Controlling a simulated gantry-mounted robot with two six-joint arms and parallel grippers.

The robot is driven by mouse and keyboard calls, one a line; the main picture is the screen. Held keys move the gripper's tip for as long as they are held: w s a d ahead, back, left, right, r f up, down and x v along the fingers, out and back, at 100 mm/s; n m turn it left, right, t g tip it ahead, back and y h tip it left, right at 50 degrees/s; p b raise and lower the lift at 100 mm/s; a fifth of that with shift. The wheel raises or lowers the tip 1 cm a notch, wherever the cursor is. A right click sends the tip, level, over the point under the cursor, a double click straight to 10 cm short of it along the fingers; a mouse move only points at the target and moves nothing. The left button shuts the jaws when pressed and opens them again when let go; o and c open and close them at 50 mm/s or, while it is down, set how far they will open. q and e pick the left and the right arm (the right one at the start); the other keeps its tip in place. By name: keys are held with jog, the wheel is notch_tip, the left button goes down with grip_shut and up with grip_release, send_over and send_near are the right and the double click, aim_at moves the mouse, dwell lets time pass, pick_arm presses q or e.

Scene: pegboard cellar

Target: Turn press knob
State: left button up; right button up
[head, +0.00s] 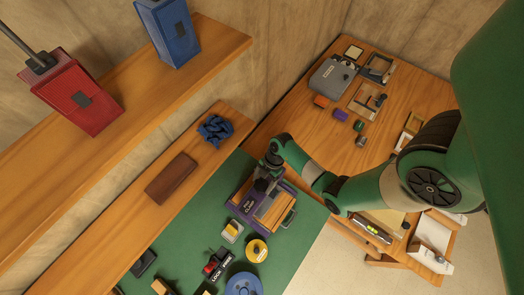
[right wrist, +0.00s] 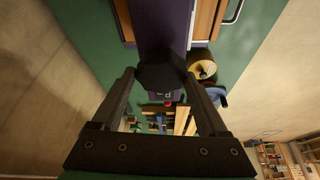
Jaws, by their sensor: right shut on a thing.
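The purple press (head: 240,205) stands on the green mat, with wooden parts and a metal handle at its right side. My right gripper (head: 268,172) reaches it from the upper right, at its upper end. In the right wrist view, the dark faceted knob (right wrist: 162,72) sits between the fingertips of my right gripper (right wrist: 160,80), which is shut on it. The purple body of the press (right wrist: 163,25) runs behind the knob. In the head view the gripper and wrist largely hide the knob. My left gripper is not in view.
A yellow tape roll (head: 256,250), a blue disc (head: 243,285) and a red-black block (head: 217,264) lie near the press on the green mat (head: 300,225). A brown block (head: 171,179) and blue cloth (head: 215,130) rest on a wooden shelf. The mat's right side is clear.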

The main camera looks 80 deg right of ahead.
jog(key=shift+a+r+m+t, duration=0.1)
jog(key=shift+m+t, duration=0.2)
jog(key=shift+m, duration=0.4)
jog(key=o, duration=1.3)
jog(key=shift+c, duration=0.2)
jog(key=v, duration=1.1)
jog(key=shift+r, duration=0.3)
jog(key=shift+s, duration=0.15)
